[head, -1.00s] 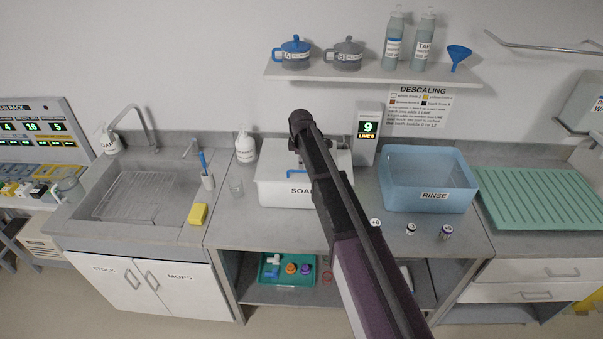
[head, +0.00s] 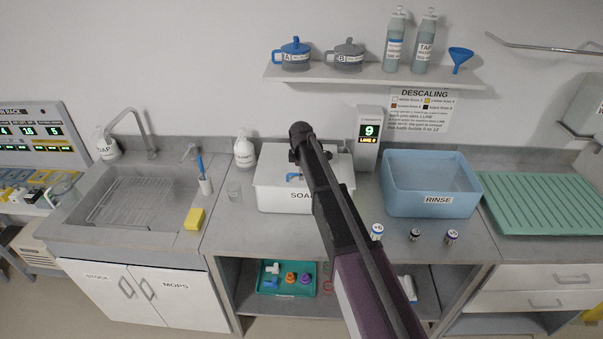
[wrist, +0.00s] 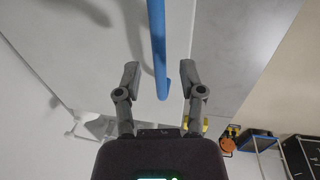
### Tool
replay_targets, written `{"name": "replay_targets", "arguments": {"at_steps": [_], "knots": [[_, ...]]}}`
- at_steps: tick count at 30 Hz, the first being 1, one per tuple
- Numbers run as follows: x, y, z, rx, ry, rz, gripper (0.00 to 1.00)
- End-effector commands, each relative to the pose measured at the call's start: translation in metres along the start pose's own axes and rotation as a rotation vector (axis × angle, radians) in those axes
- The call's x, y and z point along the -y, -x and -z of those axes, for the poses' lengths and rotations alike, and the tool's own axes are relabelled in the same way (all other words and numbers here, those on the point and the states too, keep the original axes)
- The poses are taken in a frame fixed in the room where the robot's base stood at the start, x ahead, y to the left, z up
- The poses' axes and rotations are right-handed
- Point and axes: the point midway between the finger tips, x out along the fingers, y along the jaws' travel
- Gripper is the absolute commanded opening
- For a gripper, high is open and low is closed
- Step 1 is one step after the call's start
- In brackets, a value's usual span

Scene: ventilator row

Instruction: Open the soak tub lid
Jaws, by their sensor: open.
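The soak tub (head: 283,200) is a white box labelled SOAK on the counter, partly hidden behind my arm in the head view. Its pale lid (head: 275,162) is on, with a blue bar handle (head: 294,176) towards the front. In the wrist view the blue handle (wrist: 157,45) runs down the picture over the white lid (wrist: 90,55). My gripper (wrist: 158,72) is open, with one finger on each side of the handle's end and gaps visible on both sides. In the head view my arm hides the gripper's fingertips.
The blue rinse tub (head: 437,199) stands right of the soak tub, and a display unit (head: 369,130) stands behind. Several small labelled jars, including one at the front (head: 415,235), stand on the counter.

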Motion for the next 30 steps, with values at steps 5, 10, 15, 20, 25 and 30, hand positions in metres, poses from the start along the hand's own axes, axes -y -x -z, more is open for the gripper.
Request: {"name": "replay_targets", "arguments": {"at_steps": [5, 10, 15, 20, 25, 30], "knots": [[0.000, 0.000, 0.000, 0.000, 0.000, 0.000, 0.39], [0.000, 0.000, 0.000, 0.000, 0.000, 0.000, 0.00], [0.000, 0.000, 0.000, 0.000, 0.000, 0.000, 0.00], [-0.002, 0.002, -0.003, 0.001, -0.003, 0.005, 0.00], [-0.006, 0.007, -0.008, 0.003, -0.010, 0.021, 0.00], [-0.016, 0.016, -0.024, 0.009, -0.028, 0.056, 0.00]]}}
